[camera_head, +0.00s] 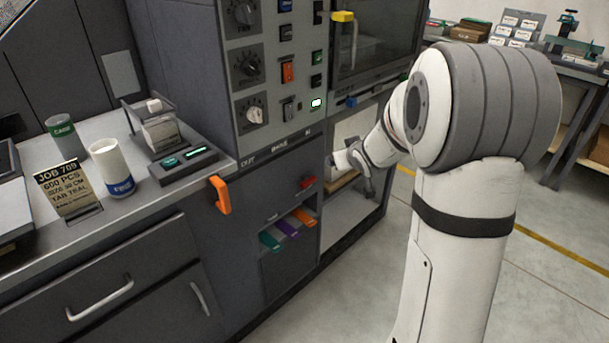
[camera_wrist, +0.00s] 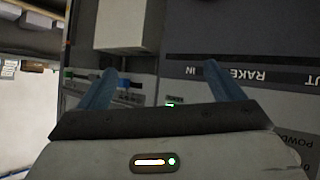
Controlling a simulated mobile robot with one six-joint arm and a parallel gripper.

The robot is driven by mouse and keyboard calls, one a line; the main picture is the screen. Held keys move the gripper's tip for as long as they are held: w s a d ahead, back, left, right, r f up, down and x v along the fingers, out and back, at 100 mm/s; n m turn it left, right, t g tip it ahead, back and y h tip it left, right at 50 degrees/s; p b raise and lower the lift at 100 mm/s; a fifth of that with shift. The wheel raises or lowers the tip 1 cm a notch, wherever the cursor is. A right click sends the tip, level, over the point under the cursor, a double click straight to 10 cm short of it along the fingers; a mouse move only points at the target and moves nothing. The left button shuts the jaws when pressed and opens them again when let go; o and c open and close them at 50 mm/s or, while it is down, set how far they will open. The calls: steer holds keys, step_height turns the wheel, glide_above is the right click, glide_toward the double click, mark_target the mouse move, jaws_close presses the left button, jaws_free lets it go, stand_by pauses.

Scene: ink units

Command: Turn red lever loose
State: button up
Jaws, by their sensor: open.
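A small red lever (camera_head: 307,182) sticks out of the dark machine front in the head view, above the slots with coloured tabs. My gripper (camera_wrist: 162,88) is open in the wrist view, its two blue-grey fingers spread with nothing between them. In the head view my arm reaches in from the right, and its wrist end is in front of the machine's open bay, above and to the right of the red lever. I cannot make out the red lever in the wrist view.
Teal (camera_head: 270,240), purple (camera_head: 287,228) and orange (camera_head: 304,217) tabs sit below the lever. An orange handle (camera_head: 220,195) projects at the cabinet corner. A yellow handle (camera_head: 343,17) sticks out above. A pale block (camera_wrist: 121,25) stands beyond my fingers. The floor at right is clear.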

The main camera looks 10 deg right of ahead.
steer(key=w+f+n+t+y+b, duration=0.2)
steer(key=w+f+t+y+b, duration=0.15)
steer(key=w+f, duration=0.65)
steer(key=n+y+b, duration=0.3)
steer(key=y, duration=0.4)
glide_toward(310, 183)
steer(key=w, duration=0.2)
steer(key=x, duration=0.5)
steer(key=a+b+x, duration=0.1)
steer(key=x, duration=0.1)
steer(key=shift+a+r, duration=0.1)
steer(key=shift+a, duration=0.05)
steer(key=shift+c, duration=0.6)
steer(key=c, duration=0.9)
steer(key=shift+o, duration=0.2)
